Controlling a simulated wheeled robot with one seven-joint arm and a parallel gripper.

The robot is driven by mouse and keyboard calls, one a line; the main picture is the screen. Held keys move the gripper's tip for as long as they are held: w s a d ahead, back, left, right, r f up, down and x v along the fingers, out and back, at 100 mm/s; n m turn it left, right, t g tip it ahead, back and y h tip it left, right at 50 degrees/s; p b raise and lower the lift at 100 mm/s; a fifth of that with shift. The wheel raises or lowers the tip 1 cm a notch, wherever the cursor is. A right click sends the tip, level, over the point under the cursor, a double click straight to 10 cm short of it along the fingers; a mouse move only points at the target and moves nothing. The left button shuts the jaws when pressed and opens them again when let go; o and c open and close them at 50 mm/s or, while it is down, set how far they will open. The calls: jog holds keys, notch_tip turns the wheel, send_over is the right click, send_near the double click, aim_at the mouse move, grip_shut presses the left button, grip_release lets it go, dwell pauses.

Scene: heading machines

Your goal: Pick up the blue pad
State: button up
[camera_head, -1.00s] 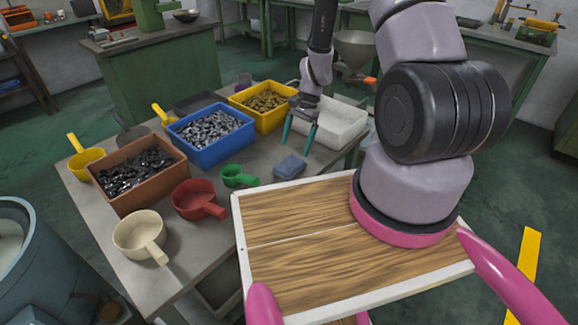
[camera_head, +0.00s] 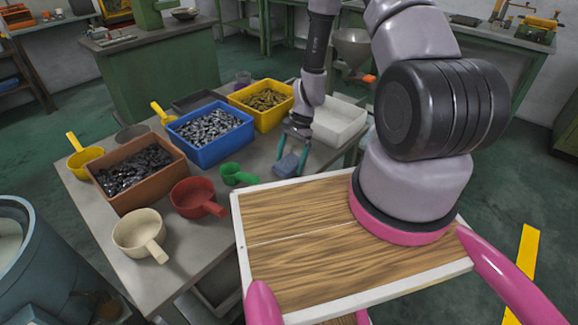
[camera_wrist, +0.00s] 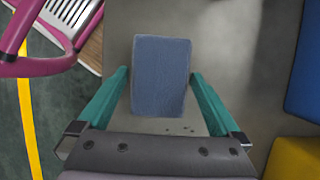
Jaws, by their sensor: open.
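The blue pad (camera_head: 287,164) is a small block lying on the grey table near its right edge. My gripper (camera_head: 291,163) is down over it, with one teal finger on each side. In the wrist view the pad (camera_wrist: 161,75) lies ahead of and partly between the two fingers of my gripper (camera_wrist: 160,76). The fingers are open, and a gap shows between each fingertip and the pad's sides. I cannot tell how far the fingertips are above the table.
A blue bin (camera_head: 187,152) of metal parts and a yellow bin (camera_head: 235,99) stand left of and behind my gripper. A white bin (camera_head: 362,118) is just right. A green scoop (camera_head: 232,180) and a red scoop (camera_head: 184,205) lie to the left. Bare table (camera_head: 255,155) shows around the pad.

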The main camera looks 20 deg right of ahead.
aim_at(290, 161)
jog(key=shift+f, duration=0.2)
jog(key=c, duration=1.1)
jog(key=shift+r, duration=0.1)
notch_tip(290, 161, up, 10)
jog(key=shift+r, duration=0.15)
